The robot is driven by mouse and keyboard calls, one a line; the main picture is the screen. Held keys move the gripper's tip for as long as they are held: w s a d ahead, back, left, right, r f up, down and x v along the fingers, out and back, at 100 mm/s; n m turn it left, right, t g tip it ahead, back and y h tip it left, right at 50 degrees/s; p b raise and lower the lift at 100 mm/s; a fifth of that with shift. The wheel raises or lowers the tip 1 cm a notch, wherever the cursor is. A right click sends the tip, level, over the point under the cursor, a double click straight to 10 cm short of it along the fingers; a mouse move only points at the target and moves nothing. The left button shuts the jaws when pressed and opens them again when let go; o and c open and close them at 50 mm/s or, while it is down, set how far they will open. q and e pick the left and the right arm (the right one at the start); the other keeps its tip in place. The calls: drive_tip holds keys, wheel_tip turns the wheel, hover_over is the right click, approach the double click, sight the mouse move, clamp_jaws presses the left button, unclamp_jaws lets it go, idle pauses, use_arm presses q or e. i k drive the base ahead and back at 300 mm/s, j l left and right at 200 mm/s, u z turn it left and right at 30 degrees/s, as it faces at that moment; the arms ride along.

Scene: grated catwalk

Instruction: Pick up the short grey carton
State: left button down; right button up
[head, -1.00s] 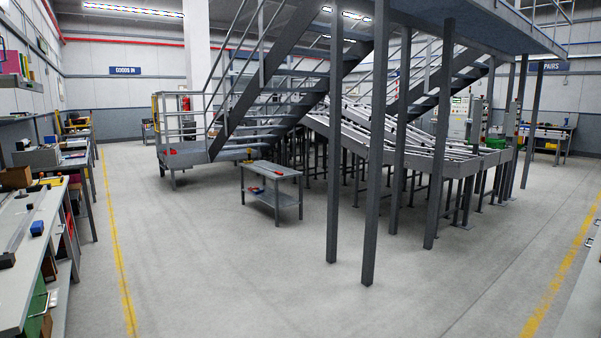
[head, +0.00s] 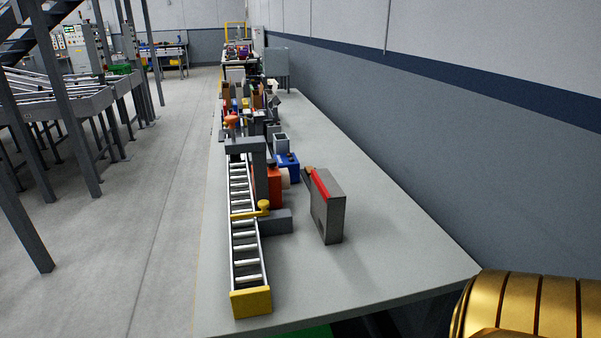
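I cannot make out for certain which object is the short grey carton. In the head view, a grey box-shaped thing with a red strip along its top edge (head: 327,207) stands upright on the long grey bench (head: 374,211), at the near right. A smaller grey box (head: 281,144) stands farther back, beside a blue item (head: 288,166). Other small things farther along the bench are crowded and partly hidden behind one another. Neither of my grippers is in view.
A small roller conveyor with a yellow end (head: 250,300) runs along the bench's left edge. A grey wall (head: 450,150) borders the bench on the right. Open floor (head: 165,160) lies left of the bench. The bench's near right surface is bare.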

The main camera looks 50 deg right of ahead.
sight(329, 219)
drive_tip(key=z, duration=1.7)
